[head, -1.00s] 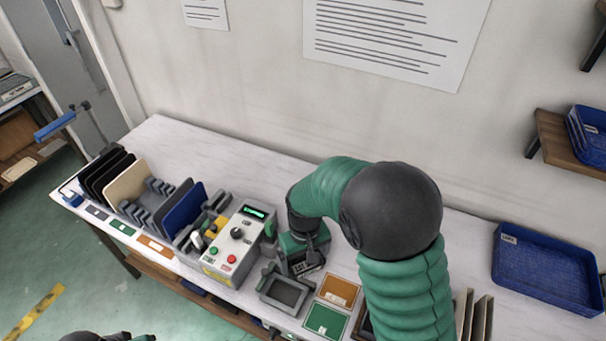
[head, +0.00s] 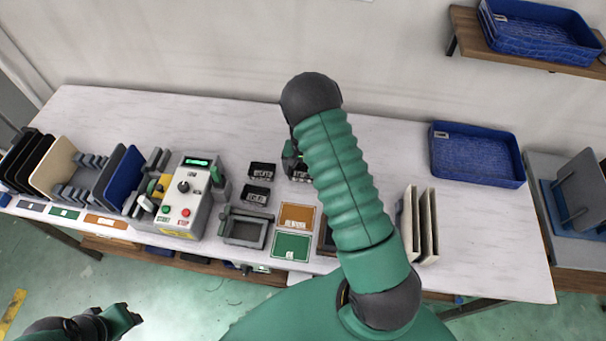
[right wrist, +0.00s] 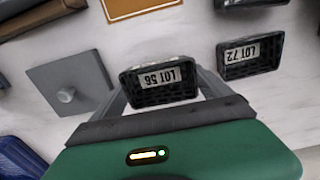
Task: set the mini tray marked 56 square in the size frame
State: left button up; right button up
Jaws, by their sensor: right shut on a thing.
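The mini tray marked LOT 56 (right wrist: 160,92) is small and black with a white label. My right gripper (right wrist: 165,78) is shut on it, a finger at each side. In the head view the right gripper (head: 291,158) is at the middle of the table, partly hidden by my arm, with the tray (head: 300,173) by it. The grey size frame (head: 262,237) stands nearer the front edge, left of the orange card, and looks empty. My left gripper (head: 122,318) is low at the left, off the table; its jaws are unclear.
A tray marked LOT 72 (right wrist: 250,62) and another black mini tray (head: 262,169) lie left of the held one in the head view. A control box (head: 187,195) stands left of the frame. Orange (head: 297,215) and green (head: 291,247) cards lie right. Upright panels (head: 408,222) stand farther right.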

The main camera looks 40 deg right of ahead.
aim_at(303, 173)
notch_tip(303, 173, down, 3)
jog(key=shift+r, duration=0.2)
jog(key=shift+d, duration=0.15)
jog(key=shift+f, duration=0.1)
jog(key=o, duration=1.1)
